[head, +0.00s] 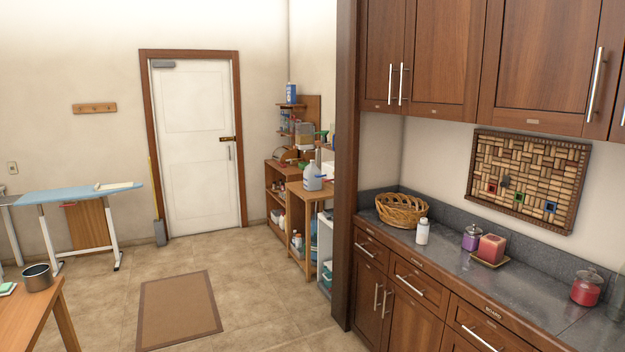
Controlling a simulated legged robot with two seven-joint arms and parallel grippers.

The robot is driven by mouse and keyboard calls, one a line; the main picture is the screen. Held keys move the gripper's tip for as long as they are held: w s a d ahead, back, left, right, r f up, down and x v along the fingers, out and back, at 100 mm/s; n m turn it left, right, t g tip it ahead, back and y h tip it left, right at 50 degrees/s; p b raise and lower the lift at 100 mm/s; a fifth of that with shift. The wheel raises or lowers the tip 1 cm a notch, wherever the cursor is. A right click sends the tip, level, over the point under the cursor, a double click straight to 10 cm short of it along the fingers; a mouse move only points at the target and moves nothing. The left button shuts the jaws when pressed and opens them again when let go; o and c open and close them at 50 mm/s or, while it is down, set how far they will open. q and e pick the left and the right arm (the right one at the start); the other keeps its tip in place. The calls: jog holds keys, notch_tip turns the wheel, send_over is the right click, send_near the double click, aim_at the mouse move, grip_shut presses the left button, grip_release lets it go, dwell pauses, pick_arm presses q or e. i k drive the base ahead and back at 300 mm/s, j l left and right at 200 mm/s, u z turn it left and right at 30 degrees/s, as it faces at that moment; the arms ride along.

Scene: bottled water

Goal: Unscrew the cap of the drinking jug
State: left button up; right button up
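A large pale jug (313,181) with a bluish label stands upright on top of a low wooden shelf unit (299,187), right of the door. It looks like the drinking jug. Its neck is at the top, but it is too small to tell the cap clearly. A smaller white bottle (422,232) stands upright on the dark counter at the right. Neither of my grippers shows in the head view, and the jug is far across the room.
A brown mat (179,308) lies on open tiled floor. A wooden table (42,309) with a metal pot (37,277) is at the lower left. An ironing board (80,194) stands beyond it. A wooden post (347,200) and cabinets (412,312) border the right.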

aim_at(311, 182)
jog(key=i+j+u, duration=0.15)
jog(key=i, duration=5.55)
jog(key=i+j+z, duration=0.1)
jog(key=i+z, duration=0.3)
jog(key=i+j+z, duration=0.8)
jog(key=i+l, duration=0.1)
